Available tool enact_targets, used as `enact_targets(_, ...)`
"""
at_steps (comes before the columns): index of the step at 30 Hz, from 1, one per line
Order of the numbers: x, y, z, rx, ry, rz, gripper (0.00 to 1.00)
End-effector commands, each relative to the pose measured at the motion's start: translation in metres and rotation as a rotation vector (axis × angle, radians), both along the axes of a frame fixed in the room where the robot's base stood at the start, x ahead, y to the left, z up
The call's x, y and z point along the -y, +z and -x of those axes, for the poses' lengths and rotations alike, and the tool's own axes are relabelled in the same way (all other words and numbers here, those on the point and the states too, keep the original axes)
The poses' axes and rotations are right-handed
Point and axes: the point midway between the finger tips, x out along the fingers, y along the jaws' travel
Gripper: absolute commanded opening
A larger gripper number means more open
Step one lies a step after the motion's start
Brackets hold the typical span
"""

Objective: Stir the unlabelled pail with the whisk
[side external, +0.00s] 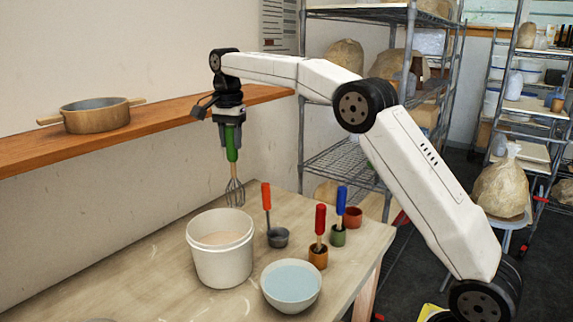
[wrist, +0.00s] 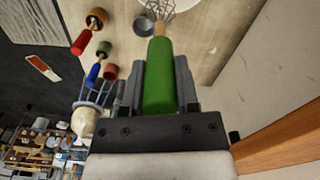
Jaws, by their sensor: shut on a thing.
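My gripper (side external: 230,132) is shut on the green handle of the whisk (side external: 234,190). The whisk hangs nearly upright with its wire end down. In the wrist view the green handle of the whisk (wrist: 159,85) sits between my two fingers, with the wires at the top edge. The white pail (side external: 222,266) stands on the table and shows no label on the side I see. It holds a pale beige content. The wires are apart from the pail and show just above and behind its rim in the side view.
A white bowl of pale blue liquid (side external: 291,286) stands right of the pail. A grey cup (side external: 278,238) with an orange-handled tool, an orange pot (side external: 318,257), a green pot (side external: 338,236) and a red pot (side external: 353,217) are nearby. A wall shelf (side external: 150,127) holds a pan.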

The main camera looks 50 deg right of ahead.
Motion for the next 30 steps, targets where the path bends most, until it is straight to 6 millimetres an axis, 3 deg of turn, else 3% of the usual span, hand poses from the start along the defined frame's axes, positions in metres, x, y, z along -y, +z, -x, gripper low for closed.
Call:
enact_targets(3, -0.027, 0.006, -0.008, 0.001, -0.032, 0.001, 0.0)
enact_targets(9, -0.048, 0.012, -0.012, 0.001, -0.068, 0.001, 0.0)
enact_targets(20, -0.052, 0.011, -0.012, 0.0, -0.076, 0.0, 0.0)
enact_targets(30, -0.051, -0.008, -0.011, -0.001, -0.075, 0.0, 0.0)
